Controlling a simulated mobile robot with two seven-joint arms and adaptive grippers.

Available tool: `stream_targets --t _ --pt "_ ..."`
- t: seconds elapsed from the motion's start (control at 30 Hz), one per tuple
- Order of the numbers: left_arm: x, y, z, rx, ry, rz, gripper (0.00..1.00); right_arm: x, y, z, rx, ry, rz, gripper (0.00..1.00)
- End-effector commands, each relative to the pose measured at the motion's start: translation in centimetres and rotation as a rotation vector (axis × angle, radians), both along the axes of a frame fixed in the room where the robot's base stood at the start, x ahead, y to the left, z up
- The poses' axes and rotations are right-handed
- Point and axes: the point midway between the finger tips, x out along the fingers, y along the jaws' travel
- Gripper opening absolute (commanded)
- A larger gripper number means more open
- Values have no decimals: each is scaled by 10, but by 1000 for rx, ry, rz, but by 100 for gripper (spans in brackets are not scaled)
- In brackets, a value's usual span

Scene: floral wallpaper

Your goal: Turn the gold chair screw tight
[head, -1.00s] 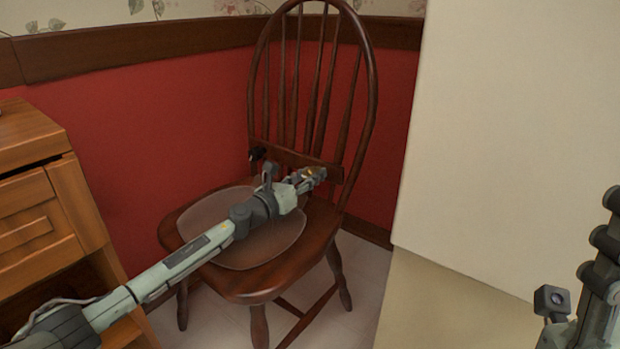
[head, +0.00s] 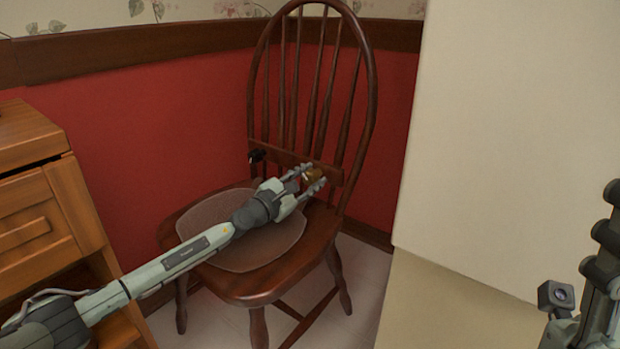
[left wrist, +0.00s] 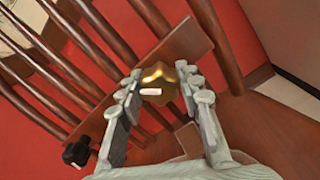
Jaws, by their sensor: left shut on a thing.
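The gold screw (head: 313,173) is a lobed knob on the right part of the wooden crossbar, low on the chair's back. It also shows in the left wrist view (left wrist: 160,76), with a small white mark on or in front of it. My left gripper (head: 311,177) reaches over the seat and is shut on the gold screw, one finger on each side. The brown wooden chair (head: 268,286) stands upright. A black screw (head: 257,155) sits at the crossbar's left end, apart from my gripper.
A wooden drawer cabinet (head: 35,225) stands at the left. A large pale panel (head: 510,130) rises at the right. A red wall (head: 150,130) is behind the chair. Part of my right arm shows at the right edge; its fingers are out of sight.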

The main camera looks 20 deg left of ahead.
Motion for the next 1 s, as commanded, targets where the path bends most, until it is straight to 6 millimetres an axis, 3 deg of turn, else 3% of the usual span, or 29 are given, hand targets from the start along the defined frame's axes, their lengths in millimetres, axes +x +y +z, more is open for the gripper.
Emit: stream_targets --t 0.67,0.7,0.87,1.0 --pt "0 0 0 63 -23 0 6 0 -1 0 7 1 -1 40" --pt "0 0 0 63 -23 0 36 0 -1 0 7 1 -1 40" --pt "0 0 0 63 -23 0 55 0 0 0 7 2 -1 40" --pt "0 0 0 62 -23 0 56 0 0 0 6 3 0 40"
